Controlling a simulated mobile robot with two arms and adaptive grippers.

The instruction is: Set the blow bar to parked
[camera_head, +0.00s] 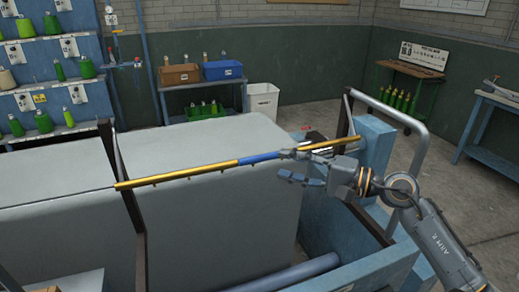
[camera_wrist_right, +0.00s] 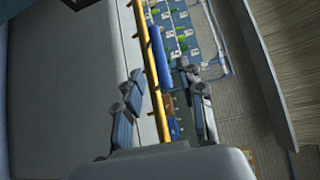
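The blow bar (camera_head: 190,173) is a long yellow bar with a blue section (camera_head: 262,157) in its middle. It runs across the front of a large grey machine body, between two dark upright brackets. My right gripper (camera_head: 300,167) is at the bar, just right of the blue section, with its fingers apart. In the right wrist view the yellow bar (camera_wrist_right: 150,65) and its blue section (camera_wrist_right: 158,48) run between the two open fingers (camera_wrist_right: 165,98). I cannot tell whether either finger touches the bar. My left gripper is not in view.
The grey machine body (camera_head: 215,210) fills the middle, with a blue frame (camera_head: 365,262) and grey tubular rail (camera_head: 412,135) at right. Behind stand a spool rack (camera_head: 45,75), a trolley with brown (camera_head: 180,74) and blue bins (camera_head: 223,69), and a white bin (camera_head: 263,100).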

